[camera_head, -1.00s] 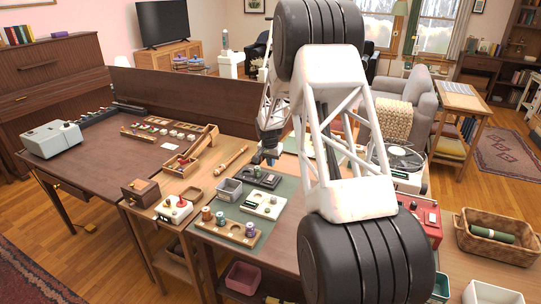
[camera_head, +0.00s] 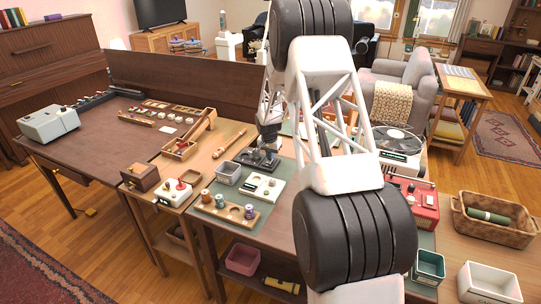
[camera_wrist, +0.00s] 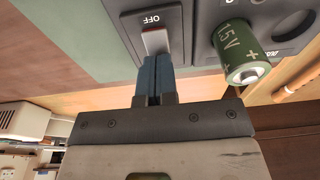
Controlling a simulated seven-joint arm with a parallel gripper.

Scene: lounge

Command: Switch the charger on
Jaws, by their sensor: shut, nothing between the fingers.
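The charger is a dark grey unit (camera_head: 251,163) on the green mat, partly hidden behind my arm and gripper in the head view. In the wrist view, its dark switch plate (camera_wrist: 121,22) carries the word OFF and a pale rocker switch (camera_wrist: 155,41) with a reddish edge. My gripper (camera_wrist: 154,60) is shut and empty, its two blue fingers together. Their tips are at the edge of the switch; I cannot tell if they touch it. A green 1.5V battery (camera_wrist: 238,45) is beside the switch, over the charger's grey bay panel (camera_wrist: 285,15).
A grey bin (camera_head: 228,173), a white device (camera_head: 262,187) and a wooden tray with several spools (camera_head: 228,210) stand close by. A red device (camera_head: 424,203) and a record player (camera_head: 400,145) are to the right. A wooden rod (camera_head: 228,145) lies to the left.

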